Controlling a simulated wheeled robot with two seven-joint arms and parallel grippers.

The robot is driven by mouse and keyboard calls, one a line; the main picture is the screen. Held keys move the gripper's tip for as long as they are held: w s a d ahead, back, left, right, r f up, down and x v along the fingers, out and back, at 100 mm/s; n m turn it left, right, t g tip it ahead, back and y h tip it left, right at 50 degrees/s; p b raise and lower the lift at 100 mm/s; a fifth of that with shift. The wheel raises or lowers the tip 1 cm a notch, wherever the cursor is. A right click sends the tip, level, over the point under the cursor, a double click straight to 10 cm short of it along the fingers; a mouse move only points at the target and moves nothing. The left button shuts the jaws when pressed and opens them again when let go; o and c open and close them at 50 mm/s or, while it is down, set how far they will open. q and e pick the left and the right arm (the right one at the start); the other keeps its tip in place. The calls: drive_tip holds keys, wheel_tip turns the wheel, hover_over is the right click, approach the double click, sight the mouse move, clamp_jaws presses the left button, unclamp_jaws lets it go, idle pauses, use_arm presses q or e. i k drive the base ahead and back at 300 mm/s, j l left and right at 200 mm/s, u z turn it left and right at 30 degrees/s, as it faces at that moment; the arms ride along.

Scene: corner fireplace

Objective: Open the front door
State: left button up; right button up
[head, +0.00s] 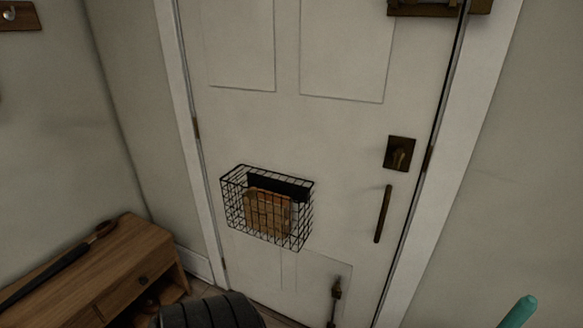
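The white panelled front door (330,140) fills the middle of the head view and looks shut in its white frame. A square bronze plate with a small knob or turn (400,153) sits near its right edge. Below that is a long upright dark bronze pull handle (382,214). A hinge (195,128) shows on the left edge, and a dark narrow gap runs along the right edge. Neither of my grippers is in view, and nothing touches the handle.
A black wire basket (306,220) holding a tan packet (268,212) hangs on the door. A slim dark fitting (335,300) is low on it. A wooden bench with a drawer (130,285) stands left. A teal rod end (518,312) shows at bottom right.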

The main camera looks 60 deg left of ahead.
sight(326, 93)
drive_tip(key=u, duration=2.15)
